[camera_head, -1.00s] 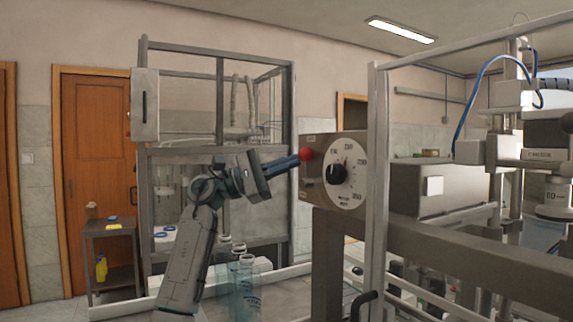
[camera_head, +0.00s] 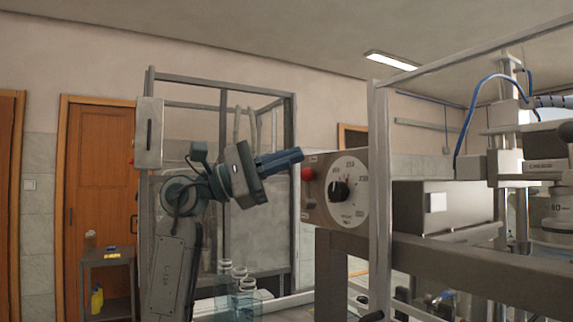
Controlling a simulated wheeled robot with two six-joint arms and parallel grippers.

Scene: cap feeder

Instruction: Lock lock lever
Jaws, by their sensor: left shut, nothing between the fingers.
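My left gripper (camera_head: 299,155) is shut and empty, with its blue fingers pointing right. Its tips are beside the upper left edge of a control box (camera_head: 319,211), just above the red knob (camera_head: 307,174); I cannot tell the gap in depth. The box has a round white dial (camera_head: 357,204) with a black knob (camera_head: 339,191). I cannot make out which part is the lock lever. A black handle (camera_head: 374,315) shows at the bottom edge by the frame post. My right gripper is not in view.
A metal frame post (camera_head: 379,200) stands right of the dial, with a grey box (camera_head: 445,206) and filling machinery behind it. A framed cabinet (camera_head: 222,83) stands behind my left arm. Clear bottles (camera_head: 245,300) stand below the gripper.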

